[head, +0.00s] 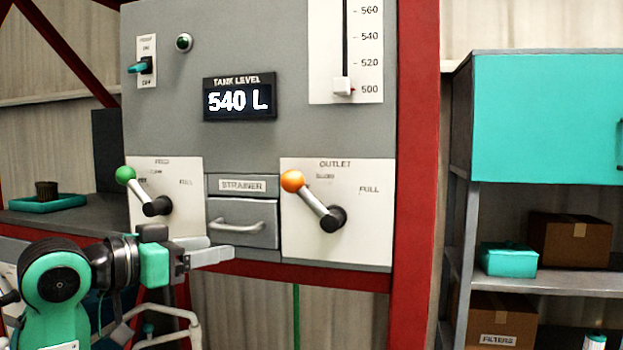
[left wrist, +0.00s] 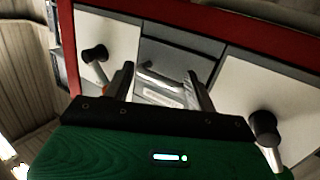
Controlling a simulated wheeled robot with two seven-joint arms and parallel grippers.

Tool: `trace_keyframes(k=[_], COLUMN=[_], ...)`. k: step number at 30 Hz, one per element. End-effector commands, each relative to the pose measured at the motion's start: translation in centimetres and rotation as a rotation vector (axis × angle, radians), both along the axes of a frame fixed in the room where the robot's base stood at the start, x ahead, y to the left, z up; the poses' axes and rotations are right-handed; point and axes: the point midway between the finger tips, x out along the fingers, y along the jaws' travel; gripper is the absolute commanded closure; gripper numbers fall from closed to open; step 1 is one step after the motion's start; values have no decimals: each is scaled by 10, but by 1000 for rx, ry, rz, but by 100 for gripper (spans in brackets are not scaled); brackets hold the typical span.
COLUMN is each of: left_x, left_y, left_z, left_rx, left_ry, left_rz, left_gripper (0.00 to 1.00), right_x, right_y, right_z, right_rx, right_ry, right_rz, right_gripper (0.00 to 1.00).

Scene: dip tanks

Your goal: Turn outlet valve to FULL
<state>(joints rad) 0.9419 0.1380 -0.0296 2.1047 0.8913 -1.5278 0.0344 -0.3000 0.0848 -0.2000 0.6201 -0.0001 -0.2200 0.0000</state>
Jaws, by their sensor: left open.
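The outlet valve is a lever with an orange knob (head: 291,181) and a black hub (head: 333,217) on a white plate (head: 370,235) marked OUTLET. The lever points up and left; the FULL mark (head: 369,190) is to the right of the hub. My right gripper is not in view.
The strainer drawer (head: 242,239) with a bar handle sits between the valves. The feed valve's green knob (head: 125,175) is at left, pointing up and left. The tank level display (head: 240,98) reads 540 L. A red post (head: 418,160) and shelf (head: 540,284) stand at right.

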Motion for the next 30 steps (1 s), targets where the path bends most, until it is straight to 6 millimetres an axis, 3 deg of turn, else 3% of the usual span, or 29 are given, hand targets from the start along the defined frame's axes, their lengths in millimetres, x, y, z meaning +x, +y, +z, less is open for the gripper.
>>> trace_keyframes(k=[1, 6, 12, 17, 30], left_x=[-19, -61, -82, -75, -20], left_y=[-2, -7, -11, -22, -92], left_z=[27, 78, 101, 104, 105], left_rx=[15, 45, 62, 63, 60], left_ry=[-53, -162, -214, -214, -211], left_rz=[-24, -89, -122, -125, -126], left_gripper=[43, 43, 43, 43, 43], right_x=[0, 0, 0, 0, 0], right_y=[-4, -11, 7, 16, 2], right_z=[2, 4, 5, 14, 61], right_rx=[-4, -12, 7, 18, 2], right_ry=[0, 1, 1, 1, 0], right_rz=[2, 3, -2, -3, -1], right_gripper=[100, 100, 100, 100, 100])
